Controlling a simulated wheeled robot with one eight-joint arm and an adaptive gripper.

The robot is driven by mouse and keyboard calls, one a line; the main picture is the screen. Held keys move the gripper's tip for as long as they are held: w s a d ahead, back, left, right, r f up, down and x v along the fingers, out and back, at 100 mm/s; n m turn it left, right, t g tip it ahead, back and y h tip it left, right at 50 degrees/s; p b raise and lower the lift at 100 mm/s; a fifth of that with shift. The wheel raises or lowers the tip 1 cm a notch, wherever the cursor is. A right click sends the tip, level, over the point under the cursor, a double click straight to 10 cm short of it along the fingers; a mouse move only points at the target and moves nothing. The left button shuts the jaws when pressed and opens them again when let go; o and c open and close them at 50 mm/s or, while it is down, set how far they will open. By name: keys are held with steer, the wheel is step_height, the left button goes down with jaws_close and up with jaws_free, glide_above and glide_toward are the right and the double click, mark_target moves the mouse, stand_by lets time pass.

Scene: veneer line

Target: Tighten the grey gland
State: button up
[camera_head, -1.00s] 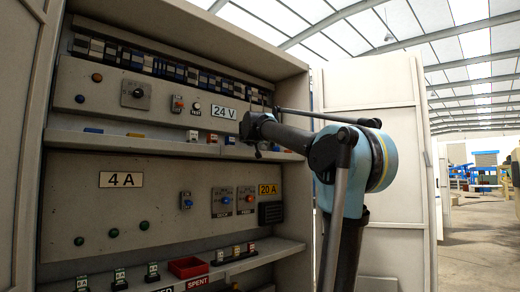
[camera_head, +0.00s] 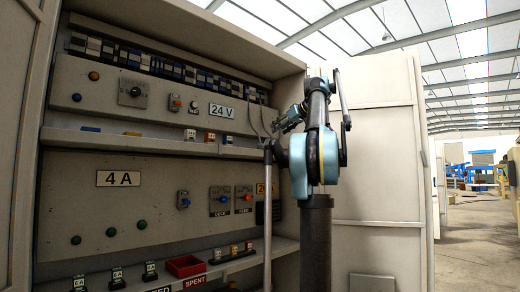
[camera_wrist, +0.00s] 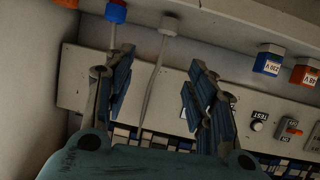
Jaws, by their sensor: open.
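The grey gland (camera_wrist: 168,26) shows at the top of the wrist view, with a pale cable (camera_wrist: 151,88) running from it. My gripper (camera_wrist: 160,60) is open and empty, its two dark ribbed fingers on either side of that cable and apart from it. The gland lies just beyond the fingertips. A blue gland (camera_wrist: 116,13) and an orange gland (camera_wrist: 66,3) sit in the same row to its left. In the head view my gripper (camera_head: 279,124) is small, by the cables at the cabinet's right end; the grey gland cannot be made out there.
Blue (camera_wrist: 268,60) and orange (camera_wrist: 304,75) labelled blocks stand to the right in the wrist view. A panel with a TEST button (camera_wrist: 257,126) lies behind the fingers. In the head view, the cabinet's right wall (camera_head: 290,95) is close to my gripper. A red bin (camera_head: 186,266) sits on the lower shelf.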

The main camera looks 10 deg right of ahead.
mark_target(261, 147)
steer(key=shift+g, duration=0.4)
steer(key=x, duration=1.6)
steer(key=shift+s+a+f, duration=0.15)
steer(key=shift+s+f, duration=0.05)
steer(key=shift+f, duration=0.05)
steer(key=shift+c, duration=0.2)
steer(key=c, duration=1)
